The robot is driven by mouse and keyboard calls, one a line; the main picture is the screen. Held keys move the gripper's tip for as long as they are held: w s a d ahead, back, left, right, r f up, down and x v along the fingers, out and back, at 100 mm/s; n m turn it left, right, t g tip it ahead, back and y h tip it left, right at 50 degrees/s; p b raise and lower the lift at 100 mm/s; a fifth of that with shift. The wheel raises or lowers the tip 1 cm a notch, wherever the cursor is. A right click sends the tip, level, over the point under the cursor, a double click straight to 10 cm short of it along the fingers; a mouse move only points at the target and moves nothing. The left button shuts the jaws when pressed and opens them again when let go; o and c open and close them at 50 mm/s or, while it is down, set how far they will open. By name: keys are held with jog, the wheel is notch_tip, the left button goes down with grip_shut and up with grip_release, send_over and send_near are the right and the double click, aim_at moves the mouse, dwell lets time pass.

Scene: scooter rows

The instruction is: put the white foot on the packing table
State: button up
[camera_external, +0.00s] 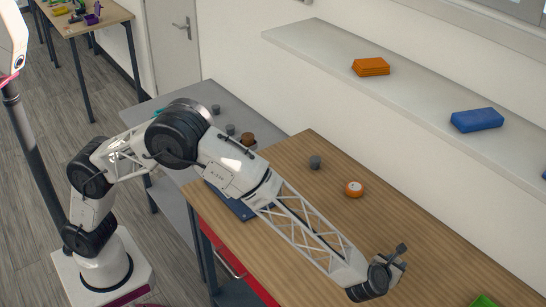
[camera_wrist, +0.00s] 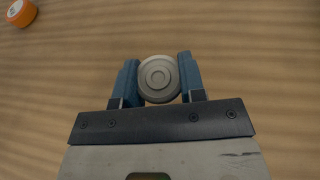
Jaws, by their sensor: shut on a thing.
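My gripper (camera_wrist: 158,80) is shut on a round, pale grey-white foot (camera_wrist: 158,74), which sits between its two blue fingers with its ringed face toward the wrist camera. In the external view my gripper (camera_external: 398,255) is over the right part of a wood-topped table (camera_external: 420,235); the held foot cannot be made out clearly there. A grey table (camera_external: 170,105) stands beyond it at the left. The frames do not show which of the two is the packing table. How high the foot is above the wood cannot be told.
An orange-and-white roll (camera_external: 354,189) and a grey cylinder (camera_external: 315,162) stand on the wood top. A blue flat item (camera_external: 232,205) lies near its left end, a green item (camera_external: 484,301) at lower right. Several small pieces stand on the grey table. A wall shelf (camera_external: 410,87) runs behind.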

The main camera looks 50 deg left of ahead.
jog(key=shift+w+d, duration=0.3)
jog(key=shift+f, duration=1.75)
jog(key=shift+f, duration=0.2)
jog(key=o, duration=0.9)
jog(key=shift+r, duration=0.1)
jog(key=shift+r, duration=0.15)
jog(key=v, duration=1.2)
jog(key=shift+o, duration=0.6)
